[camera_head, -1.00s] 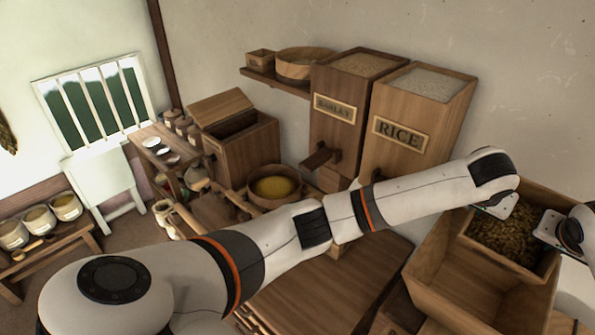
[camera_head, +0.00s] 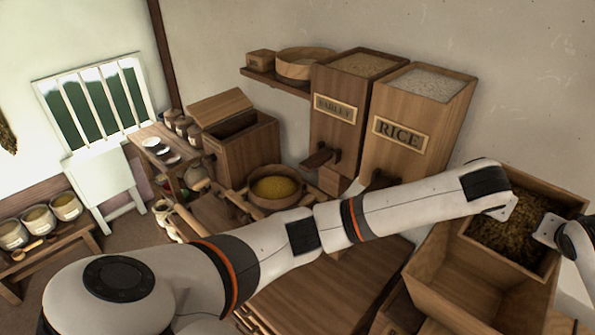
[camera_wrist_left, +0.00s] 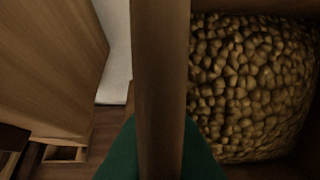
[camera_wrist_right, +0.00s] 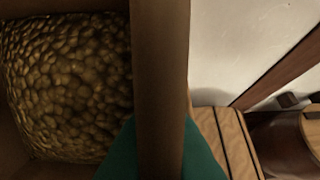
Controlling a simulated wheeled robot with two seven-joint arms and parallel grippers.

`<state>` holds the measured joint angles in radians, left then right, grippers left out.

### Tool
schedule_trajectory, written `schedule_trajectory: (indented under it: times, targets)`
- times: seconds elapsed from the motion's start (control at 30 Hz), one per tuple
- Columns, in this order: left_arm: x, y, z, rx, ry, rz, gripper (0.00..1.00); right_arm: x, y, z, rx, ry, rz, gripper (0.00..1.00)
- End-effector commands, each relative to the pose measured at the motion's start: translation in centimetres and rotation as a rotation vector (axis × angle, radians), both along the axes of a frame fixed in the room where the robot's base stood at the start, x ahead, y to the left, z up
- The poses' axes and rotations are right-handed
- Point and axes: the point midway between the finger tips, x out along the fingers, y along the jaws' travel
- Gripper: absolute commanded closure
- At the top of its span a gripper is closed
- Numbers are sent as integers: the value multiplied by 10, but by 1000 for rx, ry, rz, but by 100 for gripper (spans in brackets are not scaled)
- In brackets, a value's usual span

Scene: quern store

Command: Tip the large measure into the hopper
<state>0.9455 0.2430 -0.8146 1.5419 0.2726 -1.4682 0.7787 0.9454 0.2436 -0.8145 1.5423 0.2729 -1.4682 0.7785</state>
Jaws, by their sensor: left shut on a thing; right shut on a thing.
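The large measure (camera_head: 558,200) is an open wooden box of brown grain (camera_head: 508,228) at the right of the head view. It is above or behind the hopper (camera_head: 440,262), an open wooden box with bare inner walls showing; I cannot tell the gap. My left gripper (camera_head: 503,208) is shut on one wall of the measure, and my right gripper (camera_head: 546,229) on another. In the left wrist view green fingertips (camera_wrist_left: 160,160) straddle the wall, with grain (camera_wrist_left: 250,85) to the right. In the right wrist view fingertips (camera_wrist_right: 160,160) straddle a wall, grain (camera_wrist_right: 65,85) to the left.
Bins labelled BARLEY (camera_head: 338,110) and RICE (camera_head: 402,137) stand at the back wall. A round pan of yellow grain (camera_head: 274,187) sits mid-view. My left arm stretches across the bench top (camera_head: 330,285). Pots (camera_head: 40,218) stand at the far left.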

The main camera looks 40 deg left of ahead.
Motion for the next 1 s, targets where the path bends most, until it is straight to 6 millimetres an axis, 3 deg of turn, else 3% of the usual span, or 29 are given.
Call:
schedule_trajectory:
  times: [0.37, 0.7, 1.0]
  targets:
    - [0, 0, 1, -1, -1, 1, 100, 0, 0, 1, 0, -1, -1, 100]
    - [-5, 0, 12, 0, -154, 0, 100, -5, 0, 12, -1, -154, -1, 100]
    - [-4, 0, 13, 1, -160, 1, 100, -4, 0, 13, 0, -160, -1, 100]
